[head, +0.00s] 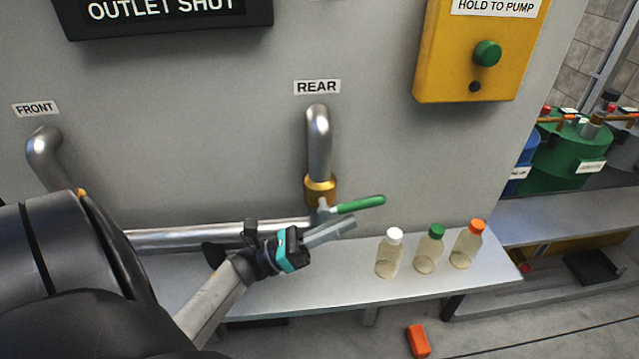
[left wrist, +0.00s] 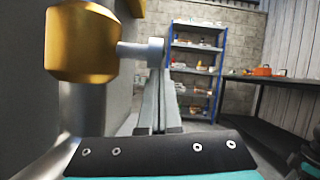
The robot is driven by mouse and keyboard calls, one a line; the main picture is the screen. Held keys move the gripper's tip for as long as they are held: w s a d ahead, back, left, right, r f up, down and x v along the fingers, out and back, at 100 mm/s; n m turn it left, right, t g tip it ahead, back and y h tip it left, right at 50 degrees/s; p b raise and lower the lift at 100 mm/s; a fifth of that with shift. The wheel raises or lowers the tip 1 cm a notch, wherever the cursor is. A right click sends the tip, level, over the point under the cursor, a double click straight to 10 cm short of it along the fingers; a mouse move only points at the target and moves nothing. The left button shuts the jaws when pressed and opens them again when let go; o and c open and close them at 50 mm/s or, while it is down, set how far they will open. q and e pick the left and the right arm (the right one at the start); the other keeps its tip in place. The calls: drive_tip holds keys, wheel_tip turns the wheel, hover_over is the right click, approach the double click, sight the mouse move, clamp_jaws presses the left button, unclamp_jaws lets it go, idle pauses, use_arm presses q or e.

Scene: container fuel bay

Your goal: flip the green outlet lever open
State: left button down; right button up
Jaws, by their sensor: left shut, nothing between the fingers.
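The green outlet lever (head: 358,205) sticks out to the right from the brass valve (head: 320,187) under the REAR pipe. It lies close to level, its tip slightly raised. My left gripper (head: 350,222) is shut and empty, its fingertips just below the lever in the head view; I cannot tell whether they touch it. In the left wrist view the brass valve body (left wrist: 82,45) is large at the upper left, and the shut fingers (left wrist: 158,80) point ahead beside its grey stem (left wrist: 142,52). The green handle does not show there. My right gripper is not in view.
Three bottles with white (head: 390,252), green (head: 430,248) and orange (head: 468,244) caps stand on the shelf (head: 330,290), right of the gripper. A dark sign (head: 160,15) reads OUTLET SHUT. A yellow pump box (head: 475,60) hangs at upper right. An orange block (head: 418,341) lies on the floor.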

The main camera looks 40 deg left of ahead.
use_arm(q)
drive_tip(key=shift+x, duration=1.1)
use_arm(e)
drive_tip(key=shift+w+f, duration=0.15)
